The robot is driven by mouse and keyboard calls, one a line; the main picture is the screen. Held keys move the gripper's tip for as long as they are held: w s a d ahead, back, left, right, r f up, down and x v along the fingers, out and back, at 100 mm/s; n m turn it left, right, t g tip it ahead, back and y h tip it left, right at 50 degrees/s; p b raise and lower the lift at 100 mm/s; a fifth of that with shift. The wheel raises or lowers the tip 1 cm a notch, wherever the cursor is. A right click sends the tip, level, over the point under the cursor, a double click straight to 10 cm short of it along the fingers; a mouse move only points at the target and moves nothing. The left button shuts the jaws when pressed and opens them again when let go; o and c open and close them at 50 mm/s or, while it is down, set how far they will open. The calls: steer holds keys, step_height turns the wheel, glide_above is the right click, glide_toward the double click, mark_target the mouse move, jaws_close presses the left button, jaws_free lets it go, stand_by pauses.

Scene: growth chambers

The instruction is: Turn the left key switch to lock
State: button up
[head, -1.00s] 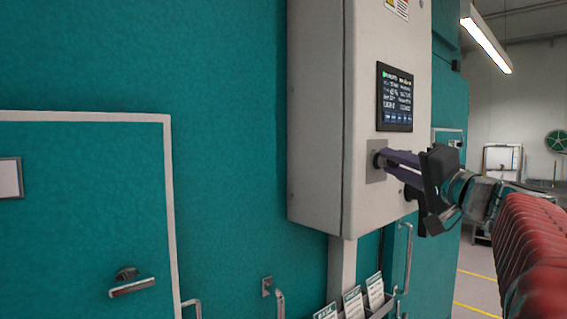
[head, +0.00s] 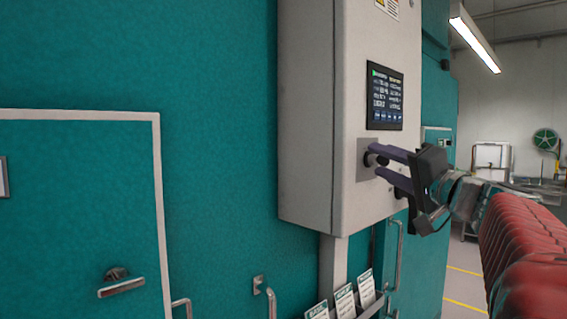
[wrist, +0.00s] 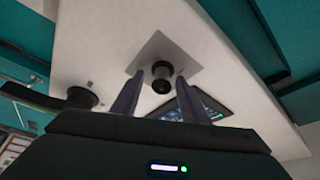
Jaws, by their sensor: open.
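The left key switch (wrist: 161,76) is a short dark round knob on a square grey plate (wrist: 183,58), fixed to a pale control box (head: 350,205). In the head view the plate (head: 362,148) sits just below the screen, with the knob partly hidden by my fingers. My gripper (head: 376,161) is open, its two purple-grey fingers reaching toward the plate. In the wrist view the knob shows between the fingers, with space on both sides. I cannot make out its marks or the position it is turned to.
A lit screen (head: 384,97) is above the plate. A second dark knob (wrist: 82,97) is at the left in the wrist view. Leaflets (head: 344,301) stand in a rack below the box. A teal door with a handle (head: 121,287) is at the left.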

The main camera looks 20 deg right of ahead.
steer(key=s+f, duration=0.2)
steer(key=s, duration=1.1)
steer(key=shift+s+f, duration=0.3)
steer(key=shift+f, duration=0.05)
steer(key=shift+w+f, duration=0.1)
